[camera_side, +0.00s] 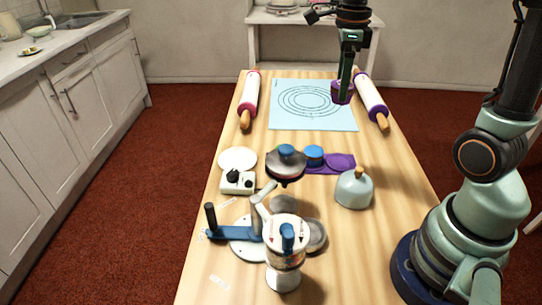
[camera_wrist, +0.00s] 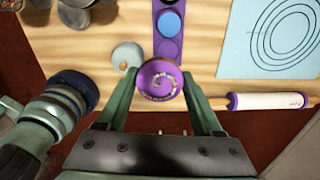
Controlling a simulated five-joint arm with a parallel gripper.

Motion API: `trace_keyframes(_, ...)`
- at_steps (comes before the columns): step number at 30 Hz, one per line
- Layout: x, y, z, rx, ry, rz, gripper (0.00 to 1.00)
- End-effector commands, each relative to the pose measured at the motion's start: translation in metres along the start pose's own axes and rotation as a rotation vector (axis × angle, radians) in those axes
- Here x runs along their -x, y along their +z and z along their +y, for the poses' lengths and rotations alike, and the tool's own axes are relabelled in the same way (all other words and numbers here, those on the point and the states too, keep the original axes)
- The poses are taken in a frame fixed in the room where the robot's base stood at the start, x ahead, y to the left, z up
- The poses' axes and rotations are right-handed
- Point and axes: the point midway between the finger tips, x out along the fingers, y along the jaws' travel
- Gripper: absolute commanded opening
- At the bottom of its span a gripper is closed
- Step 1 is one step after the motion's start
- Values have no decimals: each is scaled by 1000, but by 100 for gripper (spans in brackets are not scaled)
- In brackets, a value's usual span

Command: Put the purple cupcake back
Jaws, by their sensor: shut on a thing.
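The purple cupcake (camera_wrist: 160,83) has a pale swirl on top and sits between the two fingers of my gripper (camera_wrist: 161,76) in the wrist view. My gripper (camera_side: 345,84) is shut on it. In the side view the cupcake (camera_side: 341,93) is held near the right side of the blue mat, at the far part of the table. A purple tray (camera_side: 342,162) lies mid-table, with a blue cupcake (camera_side: 314,154) at its left and a bare purple part at its right. The tray (camera_wrist: 169,48) also shows in the wrist view, beyond the cupcake.
A light blue mat (camera_side: 300,119) with printed rings lies between two rolling pins (camera_side: 249,97) (camera_side: 371,99). A grey-blue bottle (camera_side: 354,190) stands to the right of and nearer than the tray.

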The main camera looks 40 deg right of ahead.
Motion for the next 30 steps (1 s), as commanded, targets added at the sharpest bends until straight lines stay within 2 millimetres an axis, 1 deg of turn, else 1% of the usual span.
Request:
trace_keyframes(1,-1,-8,-11,-35,0,0,3)
trace_keyframes(3,-3,-16,-21,-65,0,0,3)
trace_keyframes(7,-7,-24,-30,-95,0,0,3)
trace_keyframes(10,-20,-25,-31,-100,3,2,3)
trace_keyframes(11,-26,-26,-31,-100,4,2,3)
trace_keyframes(24,-132,-25,-30,-97,6,4,3)
trace_keyframes(27,-150,-25,-30,-97,4,2,3)
trace_keyframes(30,-162,-25,-30,-97,1,1,3)
